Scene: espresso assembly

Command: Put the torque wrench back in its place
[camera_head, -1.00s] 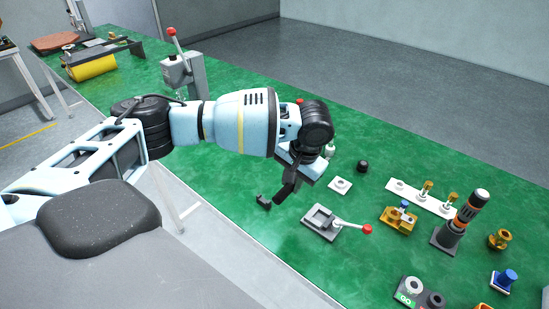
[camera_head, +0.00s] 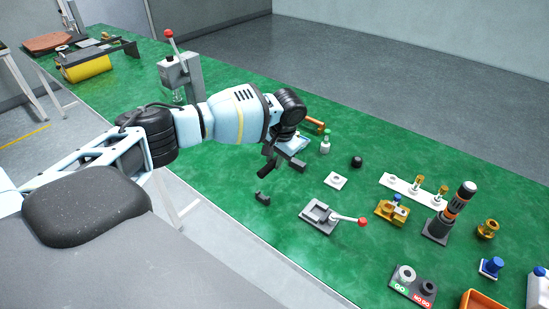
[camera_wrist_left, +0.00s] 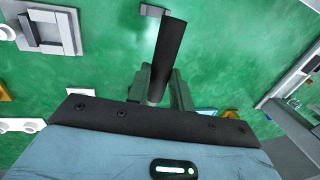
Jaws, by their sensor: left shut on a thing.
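The torque wrench shows as a black handle (camera_head: 266,168) below my left gripper (camera_head: 283,154) in the head view. In the left wrist view its black grip (camera_wrist_left: 170,45) sticks out from between the fingers of my left gripper (camera_wrist_left: 160,88), with a short grey shaft at the fingers. My left gripper is shut on it and holds it above the green table. A small grey bracket (camera_head: 262,198) stands on the table below the handle, apart from it; it also shows in the left wrist view (camera_wrist_left: 152,10). The wrench's head is hidden. My right gripper is out of view.
A lever fixture (camera_head: 318,215) with a red knob stands right of the bracket. A white square piece (camera_head: 336,181), a small bottle (camera_head: 325,145) and an orange-handled tool (camera_head: 314,124) lie around the gripper. A lever press (camera_head: 181,75) stands behind the arm. Table left of the bracket is clear.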

